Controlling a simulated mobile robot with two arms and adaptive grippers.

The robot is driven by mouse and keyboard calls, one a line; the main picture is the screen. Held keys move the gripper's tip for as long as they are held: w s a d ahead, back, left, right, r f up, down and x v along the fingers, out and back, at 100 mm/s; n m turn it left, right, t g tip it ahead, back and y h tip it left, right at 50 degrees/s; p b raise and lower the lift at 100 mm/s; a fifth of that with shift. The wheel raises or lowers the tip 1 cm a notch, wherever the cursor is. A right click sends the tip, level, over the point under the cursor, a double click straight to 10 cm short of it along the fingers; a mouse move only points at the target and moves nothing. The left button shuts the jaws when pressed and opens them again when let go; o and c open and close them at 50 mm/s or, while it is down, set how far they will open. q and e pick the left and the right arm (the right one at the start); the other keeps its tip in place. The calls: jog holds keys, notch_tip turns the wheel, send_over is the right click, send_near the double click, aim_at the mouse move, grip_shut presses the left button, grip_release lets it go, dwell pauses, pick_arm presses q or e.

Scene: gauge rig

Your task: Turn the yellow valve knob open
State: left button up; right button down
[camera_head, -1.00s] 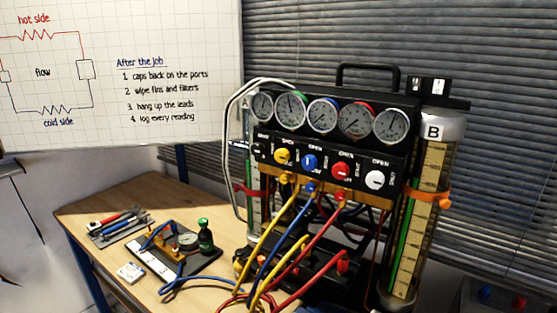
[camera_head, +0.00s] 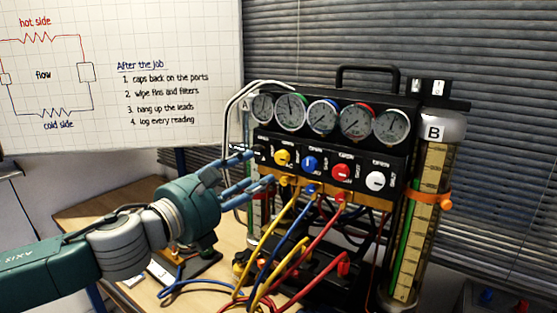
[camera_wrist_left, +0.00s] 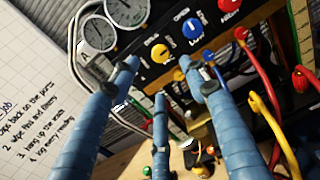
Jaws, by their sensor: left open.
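The yellow valve knob (camera_head: 282,157) sits on the black front panel of the gauge rig (camera_head: 337,135), at the left of a row with a blue knob (camera_head: 309,163), a red knob (camera_head: 341,172) and a white knob (camera_head: 375,179). My left gripper (camera_head: 253,172) is open and empty, its blue fingers pointing at the panel just left of the yellow knob. In the left wrist view the yellow knob (camera_wrist_left: 162,53) shows beyond and between the spread fingers (camera_wrist_left: 158,82), apart from them. My right gripper is not in view.
Yellow, blue and red hoses (camera_head: 270,238) hang from ports below the knobs. A clear cylinder marked B (camera_head: 432,190) stands at the right. A whiteboard (camera_head: 120,75) is behind at left. My left arm covers part of the wooden table (camera_head: 205,275).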

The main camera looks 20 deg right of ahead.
aim_at(279, 158)
pick_arm(q)
jog(key=p+x, duration=0.2)
jog(key=x, duration=0.7)
jog(key=shift+w+d, duration=0.15)
jog(key=shift+d, duration=0.1)
jog(key=shift+w+d, duration=0.4)
jog(key=shift+d, duration=0.05)
grip_shut()
